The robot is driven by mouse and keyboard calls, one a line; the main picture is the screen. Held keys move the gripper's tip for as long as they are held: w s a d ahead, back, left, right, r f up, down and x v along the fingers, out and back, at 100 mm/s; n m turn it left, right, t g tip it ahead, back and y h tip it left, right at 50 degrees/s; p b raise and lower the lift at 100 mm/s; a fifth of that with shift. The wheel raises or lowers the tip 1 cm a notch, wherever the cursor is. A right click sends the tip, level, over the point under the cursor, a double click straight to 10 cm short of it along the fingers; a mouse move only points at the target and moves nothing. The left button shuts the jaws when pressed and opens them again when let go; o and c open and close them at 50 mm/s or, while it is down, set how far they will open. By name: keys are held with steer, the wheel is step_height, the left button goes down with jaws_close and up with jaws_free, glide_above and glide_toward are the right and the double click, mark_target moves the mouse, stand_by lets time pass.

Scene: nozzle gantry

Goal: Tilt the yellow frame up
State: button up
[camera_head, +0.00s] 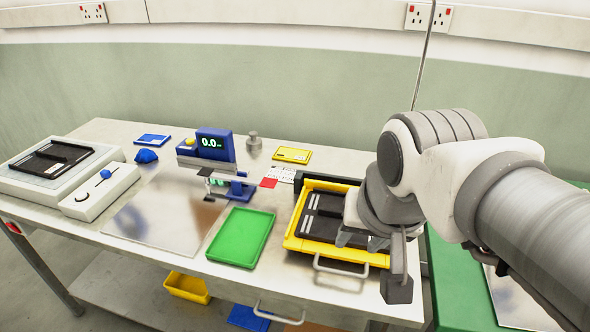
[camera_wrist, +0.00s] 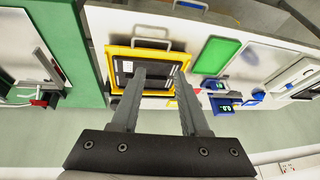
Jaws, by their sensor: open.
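The yellow frame (camera_head: 291,243) lies flat around a dark panel with pale strips at the right part of the bench. A grey metal bar handle (camera_head: 340,268) sits at its front edge. In the wrist view the frame (camera_wrist: 113,70) and its handle (camera_wrist: 151,42) show beyond the fingers. My gripper (camera_head: 362,240) is over the right part of the frame, and my arm hides the frame's right side. In the wrist view my gripper (camera_wrist: 161,72) is open, with nothing between the fingers. I cannot tell whether the fingers touch the frame.
A black bar (camera_head: 326,184) runs behind the frame. A green tray (camera_head: 241,237) lies to its left. A blue device with a display (camera_head: 215,145) stands farther back. A yellow tray (camera_head: 292,155) lies behind. A green surface (camera_head: 458,285) is at the right. A drawer handle (camera_head: 276,316) is below the bench top.

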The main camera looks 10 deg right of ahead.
steer(key=w+f+m+g+b, duration=0.15)
steer(key=w+m, duration=0.25)
steer(key=m, duration=0.4)
steer(key=m+g+b, duration=0.2)
steer(key=m+b, duration=0.1)
steer(key=m, duration=0.8)
glide_toward(330, 269)
steer(key=shift+t+h, duration=0.25)
steer(key=shift+h, duration=0.05)
steer(key=f+b, duration=0.1)
steer(key=f, duration=0.1)
steer(key=f+b, duration=0.1)
steer(key=f, duration=0.2)
steer(key=f+b, duration=0.1)
steer(key=f, duration=0.1)
steer(key=shift+w+f, duration=0.35)
steer(key=shift+w, duration=0.05)
jaws_close()
